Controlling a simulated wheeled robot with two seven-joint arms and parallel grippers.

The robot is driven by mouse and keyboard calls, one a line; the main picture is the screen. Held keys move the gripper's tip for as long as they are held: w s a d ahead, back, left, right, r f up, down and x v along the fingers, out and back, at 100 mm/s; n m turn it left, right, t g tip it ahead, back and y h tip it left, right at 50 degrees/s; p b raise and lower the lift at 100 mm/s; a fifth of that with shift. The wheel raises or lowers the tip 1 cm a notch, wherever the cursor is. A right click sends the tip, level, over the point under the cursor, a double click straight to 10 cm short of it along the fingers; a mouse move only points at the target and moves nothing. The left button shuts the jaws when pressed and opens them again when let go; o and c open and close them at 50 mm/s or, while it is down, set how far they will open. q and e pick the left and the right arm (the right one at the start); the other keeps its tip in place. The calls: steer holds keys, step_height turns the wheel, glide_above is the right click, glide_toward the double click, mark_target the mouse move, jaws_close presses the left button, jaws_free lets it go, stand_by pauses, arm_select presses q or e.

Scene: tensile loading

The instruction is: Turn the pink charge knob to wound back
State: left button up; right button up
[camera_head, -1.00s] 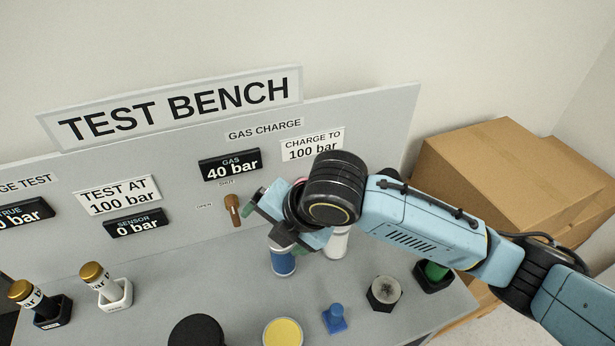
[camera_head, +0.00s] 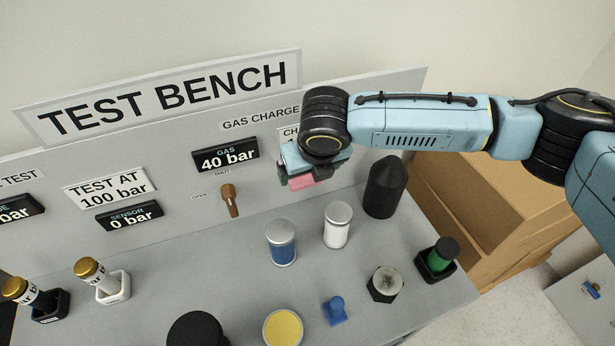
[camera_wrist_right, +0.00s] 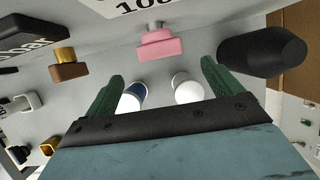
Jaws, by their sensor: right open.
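The pink charge knob (camera_head: 301,183) sticks out of the bench's back panel, partly hidden by my right gripper in the head view. In the right wrist view the pink knob (camera_wrist_right: 158,45) is a wide block on a short grey stem, below a white sign. My right gripper (camera_head: 304,173) is at the knob. In the wrist view its green fingers (camera_wrist_right: 162,72) are open and empty, one to each side of the knob's line, with the knob seen just beyond the tips. The gas display (camera_head: 225,155) reads 40 bar. My left gripper is not in view.
A brown lever (camera_head: 230,201) between open and shut labels is left of the knob. A blue canister (camera_head: 281,243), a white canister (camera_head: 337,226) and a black pointed cylinder (camera_head: 384,188) stand below and right. Cardboard boxes (camera_head: 465,205) are behind the bench's right end.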

mark_target(307, 182)
steer(key=x, duration=0.6)
steer(key=shift+w+f, duration=0.15)
steer(key=shift+f, duration=0.2)
